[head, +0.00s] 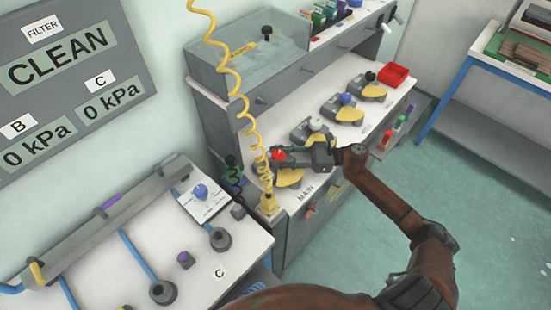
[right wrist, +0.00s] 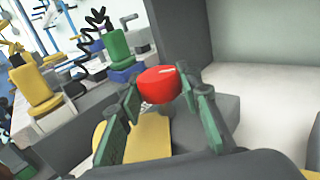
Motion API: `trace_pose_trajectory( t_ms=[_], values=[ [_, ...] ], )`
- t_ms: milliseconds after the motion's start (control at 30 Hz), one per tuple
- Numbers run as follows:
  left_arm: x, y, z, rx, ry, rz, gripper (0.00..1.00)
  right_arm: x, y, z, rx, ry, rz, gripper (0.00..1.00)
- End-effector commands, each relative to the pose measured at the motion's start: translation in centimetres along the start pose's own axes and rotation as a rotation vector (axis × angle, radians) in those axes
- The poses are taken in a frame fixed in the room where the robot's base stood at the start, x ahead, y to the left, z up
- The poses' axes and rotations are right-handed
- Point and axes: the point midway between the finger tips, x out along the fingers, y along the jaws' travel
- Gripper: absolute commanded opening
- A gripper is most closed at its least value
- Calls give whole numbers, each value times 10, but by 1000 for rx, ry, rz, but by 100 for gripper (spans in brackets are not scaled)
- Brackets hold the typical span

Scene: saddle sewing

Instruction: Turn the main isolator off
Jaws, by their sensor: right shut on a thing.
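The main isolator shows in the head view as a red knob (head: 277,155) over a yellow plate (head: 290,178), at the near end of a row of similar switches, beside a label reading MAIN (head: 306,193). My right gripper (head: 282,158) reaches it from the right and is shut on the red knob. In the right wrist view the red knob (right wrist: 158,86) sits between the green finger pads of my right gripper (right wrist: 160,92), with the yellow plate (right wrist: 150,138) below. The knob's exact switch position cannot be told. My left gripper is not in view.
Other isolators with white (head: 315,124), blue (head: 346,99) and black (head: 370,77) knobs stand farther along the bench. A yellow coiled cord (head: 232,88) hangs close left of my right gripper. A red tray (head: 394,75) lies at the far end. Floor (head: 480,180) is clear at right.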

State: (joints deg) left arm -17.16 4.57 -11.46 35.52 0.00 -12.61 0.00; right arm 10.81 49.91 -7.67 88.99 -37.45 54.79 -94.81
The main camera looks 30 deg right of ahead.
Motion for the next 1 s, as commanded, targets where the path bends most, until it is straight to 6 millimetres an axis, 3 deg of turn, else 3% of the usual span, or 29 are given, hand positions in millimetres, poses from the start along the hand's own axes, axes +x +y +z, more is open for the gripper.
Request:
trace_pose_trajectory(
  t_ms=[167, 567, 600, 867, 1000],
  values=[
    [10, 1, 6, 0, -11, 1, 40, 0, -1, -3, 2, 2, 34, 0],
    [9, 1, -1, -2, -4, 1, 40, -1, -1, 0, 2, 0, 42, 0],
    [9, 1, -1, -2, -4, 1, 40, -1, -1, 0, 1, 0, 42, 33],
    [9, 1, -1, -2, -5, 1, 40, 0, 0, 0, 1, 0, 42, 51],
    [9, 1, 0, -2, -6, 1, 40, 0, 0, 0, 1, 0, 43, 51]
  ],
)
